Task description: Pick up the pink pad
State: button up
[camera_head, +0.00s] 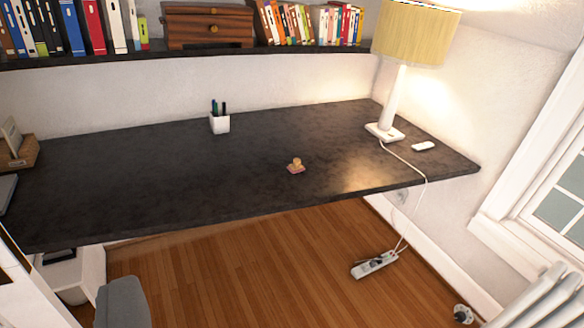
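A small pink pad (296,171) lies on the dark desk (130,165), right of the middle and close to the front edge. A small tan object (297,162) sits on top of it and hides part of it. The pad is too small in the picture to make out more. My gripper is not in view.
A white pen cup (220,124) stands behind and left of the pad. A lamp (393,105) and a small white item (423,146) are at the right, with a cord hanging over the front edge. A bookshelf (200,52) runs above. The desk around the pad is clear.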

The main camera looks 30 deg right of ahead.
aim_at(294, 168)
jog(key=z, duration=0.35)
jog(key=i, duration=1.35)
jog(key=z, duration=0.4)
jog(key=i, duration=1.3)
jog(key=u, duration=0.1)
